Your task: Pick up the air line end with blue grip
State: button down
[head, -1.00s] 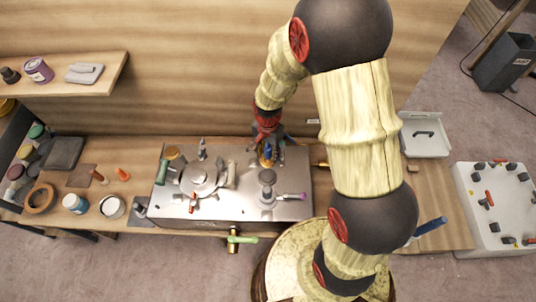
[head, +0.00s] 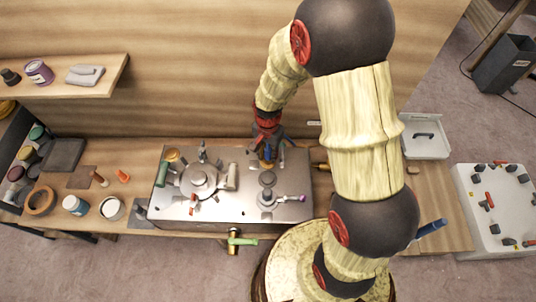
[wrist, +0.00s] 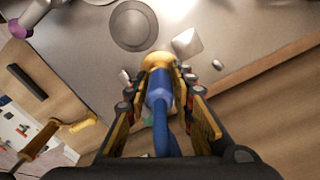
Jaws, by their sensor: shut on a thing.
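The air line end with blue grip (wrist: 158,98) is between the fingers of my gripper (wrist: 160,82) in the wrist view. Its brass-coloured tip (wrist: 158,62) points away from me over the metal plate. A blue hose runs back from it towards the palm. My gripper is shut on the blue grip, with a finger on each side. In the head view my gripper (head: 268,147) is at the back right part of the metal bench unit (head: 232,207), and a little blue (head: 267,153) shows between its fingers. I cannot tell whether the tip touches the plate.
The unit carries a round flanged fitting (head: 200,180), a smaller knob fitting (head: 267,190) and a purple-tipped lever (head: 293,198). A grey tray (head: 424,146) lies right.

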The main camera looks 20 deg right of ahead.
jog(key=shift+r, duration=0.5)
jog(key=s+a+r+p, duration=0.1)
jog(key=s+r+p, duration=0.1)
jog(key=s+r, duration=0.9)
jog(key=s, duration=0.3)
jog(key=shift+r, duration=0.3)
jog(key=shift+a+f, duration=0.1)
